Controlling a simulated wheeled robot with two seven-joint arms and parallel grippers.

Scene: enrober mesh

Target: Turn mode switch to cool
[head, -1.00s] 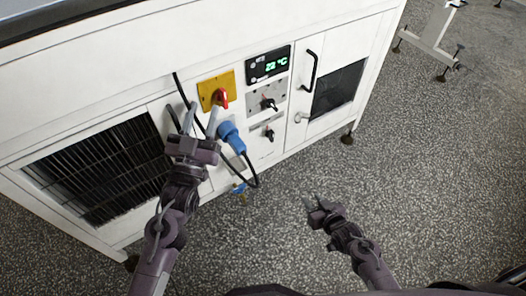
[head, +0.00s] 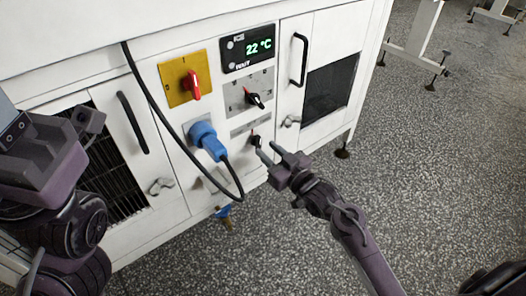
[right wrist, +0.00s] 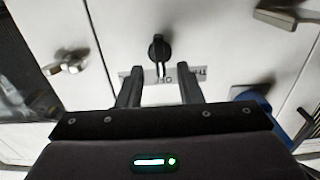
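The white cabinet's control panel carries two black rotary knobs. The upper knob (head: 256,100) sits on a grey plate, and the lower knob (head: 257,141) sits below it by a label strip. I cannot read which is the mode switch. My right gripper (head: 267,152) is at the lower knob, its fingertips just in front of it. In the right wrist view the knob (right wrist: 158,47) lies beyond the gap between the open, empty fingers (right wrist: 159,88), not visibly touched. The label (right wrist: 163,75) is partly hidden. My left gripper (head: 88,125) is at the left edge, its fingers unclear.
A red switch (head: 193,86) on a yellow plate, a blue plug (head: 208,139) with a hanging black cable, and a lit display (head: 248,49) reading 22 °C surround the knobs. Door handles (head: 298,59) stick out.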

